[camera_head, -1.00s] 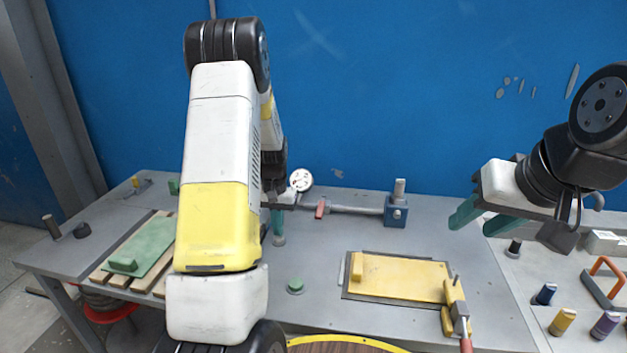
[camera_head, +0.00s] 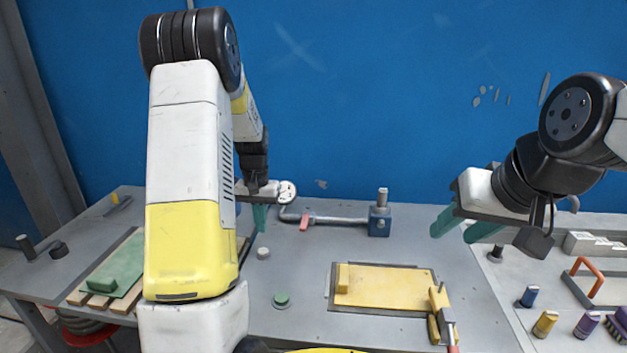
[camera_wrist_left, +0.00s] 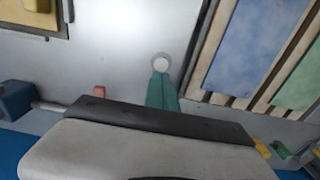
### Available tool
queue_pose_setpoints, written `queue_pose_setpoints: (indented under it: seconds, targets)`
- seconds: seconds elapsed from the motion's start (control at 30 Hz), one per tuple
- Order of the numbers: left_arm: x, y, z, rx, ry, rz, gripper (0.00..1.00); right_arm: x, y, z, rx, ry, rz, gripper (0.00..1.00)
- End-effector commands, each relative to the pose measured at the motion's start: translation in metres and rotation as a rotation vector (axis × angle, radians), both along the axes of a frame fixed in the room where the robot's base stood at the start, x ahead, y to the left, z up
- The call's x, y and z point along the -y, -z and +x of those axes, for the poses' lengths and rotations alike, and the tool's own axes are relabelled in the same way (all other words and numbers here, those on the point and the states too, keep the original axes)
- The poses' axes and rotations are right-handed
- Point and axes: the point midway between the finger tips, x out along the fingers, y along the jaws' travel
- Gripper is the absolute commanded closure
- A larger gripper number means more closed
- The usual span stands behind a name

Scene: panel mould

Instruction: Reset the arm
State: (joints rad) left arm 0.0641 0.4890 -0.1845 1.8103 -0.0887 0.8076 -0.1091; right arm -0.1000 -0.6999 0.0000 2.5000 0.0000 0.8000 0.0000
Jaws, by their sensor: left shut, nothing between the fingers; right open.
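My left arm comes in from the left and crosses the head view. My left gripper (camera_head: 260,218) has teal fingers and is shut and empty above the table, close to the round gauge. In the left wrist view its shut fingertips (camera_wrist_left: 161,80) appear just beside a small round pale knob (camera_wrist_left: 161,63); I cannot tell whether they touch. My right gripper (camera_head: 458,226) is open and empty, raised above the right part of the table, its two teal fingers apart.
A yellow panel (camera_head: 390,287) lies in a dark frame at the table's middle right. A green panel (camera_head: 118,270) rests on wooden slats at left. A blue block (camera_head: 380,222) with a pipe stands at the back. An orange-handled tool (camera_head: 590,275) and several small bottles are at right.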

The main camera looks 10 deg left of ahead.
Motion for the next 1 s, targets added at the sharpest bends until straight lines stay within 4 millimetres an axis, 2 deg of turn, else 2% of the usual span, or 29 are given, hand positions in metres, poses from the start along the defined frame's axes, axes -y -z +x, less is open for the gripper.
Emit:
queue_pose_setpoints:
  seconds: [0.17, 0.3, 0.5, 0.63, 0.8, 0.9, 1.0]
  targets:
    - [0.023, -0.058, -0.02, 0.086, 0.006, -0.031, 1.0, 0.0, 0.0, 0.0, 0.0, 0.0, 0.0, 0.58]
    - [0.05, -0.113, -0.054, 0.178, 0.019, -0.065, 1.0, 0.0, 0.0, 0.0, 0.0, 0.0, 0.0, 0.58]
    - [0.084, -0.171, -0.115, 0.306, 0.046, -0.108, 1.0, 0.0, 0.0, 0.0, 0.0, 0.0, 0.0, 0.58]
    - [0.103, -0.196, -0.159, 0.388, 0.068, -0.13, 1.0, 0.0, 0.0, 0.0, 0.0, 0.0, 0.0, 0.58]
    - [0.122, -0.21, -0.21, 0.479, 0.092, -0.152, 1.0, 0.0, 0.0, 0.0, 0.0, 0.0, 0.0, 0.58]
    - [0.128, -0.211, -0.23, 0.515, 0.101, -0.158, 1.0, 0.0, 0.0, 0.0, 0.0, 0.0, 0.0, 0.58]
    - [0.132, -0.211, -0.241, 0.537, 0.108, -0.162, 1.0, 0.0, 0.0, 0.0, 0.0, 0.0, 0.0, 0.58]
